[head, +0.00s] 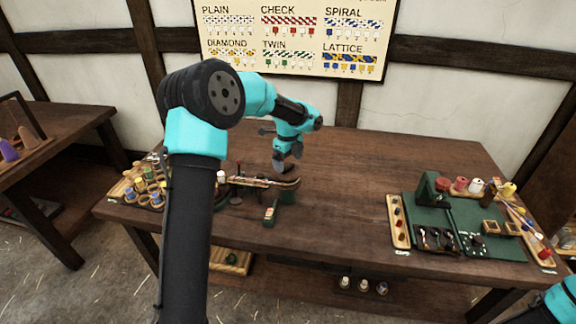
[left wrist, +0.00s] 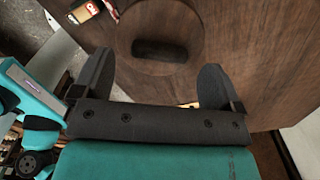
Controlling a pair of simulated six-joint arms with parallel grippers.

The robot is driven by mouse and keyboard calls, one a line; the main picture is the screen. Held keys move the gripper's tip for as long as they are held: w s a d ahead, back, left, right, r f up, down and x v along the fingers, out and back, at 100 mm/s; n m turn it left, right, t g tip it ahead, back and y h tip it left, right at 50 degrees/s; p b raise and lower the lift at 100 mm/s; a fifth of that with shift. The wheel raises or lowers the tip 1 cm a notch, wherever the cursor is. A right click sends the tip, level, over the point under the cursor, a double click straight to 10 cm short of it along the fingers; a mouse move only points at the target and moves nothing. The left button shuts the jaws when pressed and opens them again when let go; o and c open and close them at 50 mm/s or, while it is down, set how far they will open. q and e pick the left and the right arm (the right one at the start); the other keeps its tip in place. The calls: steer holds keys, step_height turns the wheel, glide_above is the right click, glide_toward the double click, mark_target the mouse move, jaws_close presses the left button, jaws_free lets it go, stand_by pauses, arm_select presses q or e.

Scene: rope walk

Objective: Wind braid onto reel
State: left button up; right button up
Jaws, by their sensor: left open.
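My left gripper (head: 288,160) hangs above the middle of the table, its fingers pointing down. In the left wrist view its two fingers (left wrist: 155,82) are spread wide with nothing between them. In the head view a thin multicoloured strip, seemingly the braid (head: 262,182), lies on a low dark stand just left of and below the gripper. A small green block with a red and pale top (head: 270,212) sits in front of it. I cannot pick out the reel for certain. The right gripper is out of view; only part of my right arm shows at the lower right.
Wooden racks of bobbins (head: 150,188) stand at the table's left, partly behind my left arm. A green mat (head: 432,218) with trays and spools lies at the right. The table (head: 345,200) between is mostly clear. A pattern chart (head: 290,35) hangs behind.

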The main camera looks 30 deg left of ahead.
mark_target(288, 174)
arm_select(q)
steer(key=shift+f, duration=1.2)
steer(key=shift+c, duration=0.4)
steer(key=c, duration=0.9)
steer(key=shift+o, duration=0.2)
steer(key=shift+n, duration=0.4)
